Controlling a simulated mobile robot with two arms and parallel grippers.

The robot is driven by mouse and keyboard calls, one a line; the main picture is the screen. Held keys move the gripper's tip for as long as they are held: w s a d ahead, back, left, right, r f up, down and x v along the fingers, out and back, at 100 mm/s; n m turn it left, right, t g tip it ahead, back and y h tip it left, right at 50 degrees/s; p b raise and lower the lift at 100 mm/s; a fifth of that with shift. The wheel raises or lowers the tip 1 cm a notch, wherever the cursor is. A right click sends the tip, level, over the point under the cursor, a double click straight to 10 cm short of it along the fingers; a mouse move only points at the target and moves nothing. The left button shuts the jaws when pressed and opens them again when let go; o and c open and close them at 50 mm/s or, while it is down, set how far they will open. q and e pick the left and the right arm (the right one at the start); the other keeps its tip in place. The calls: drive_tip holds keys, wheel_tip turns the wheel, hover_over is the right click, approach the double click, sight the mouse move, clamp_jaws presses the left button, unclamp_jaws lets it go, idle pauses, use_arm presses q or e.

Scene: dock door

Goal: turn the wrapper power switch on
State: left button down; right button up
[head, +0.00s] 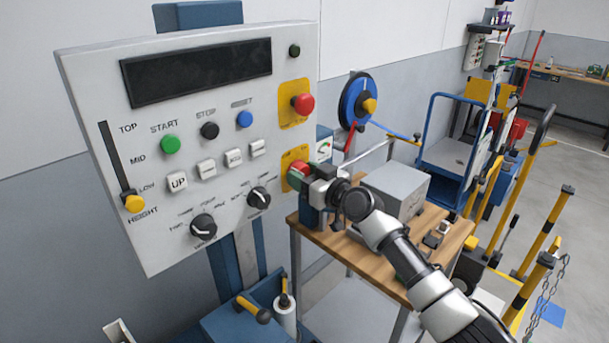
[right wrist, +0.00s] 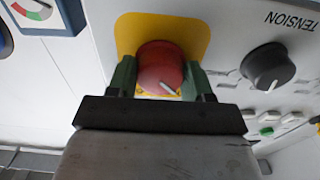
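The wrapper control panel (head: 100,75) stands at the left. Its power switch appears to be the red round knob (head: 298,171) on a lower yellow plate at the panel's right edge. In the right wrist view the knob (right wrist: 160,67) shows a white pointer mark, set at a slant. My right gripper (head: 304,176) is at the knob, its green fingers (right wrist: 160,78) on either side of it and seemingly touching it. It looks shut on the knob. My left gripper is not in view.
A red mushroom button (head: 303,104) on another yellow plate sits above the switch. The black tension knob (right wrist: 268,66) is beside it. A wooden table (head: 330,242) with a grey box (head: 397,190) stands right of the panel. Yellow posts (head: 545,230) stand further right.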

drive_tip(key=c, duration=0.3)
drive_tip(key=shift+c, duration=0.2)
drive_tip(key=shift+m, duration=0.4)
drive_tip(key=m+b, duration=0.1)
drive_tip(key=m, duration=0.6)
drive_tip(key=m+p, duration=0.1)
drive_tip(key=m, duration=0.3)
drive_tip(key=shift+r+m, duration=0.1)
drive_tip(key=shift+m, duration=0.3)
drive_tip(key=m+p, duration=0.2)
drive_tip(key=m, duration=0.3)
drive_tip(key=shift+m, duration=0.3)
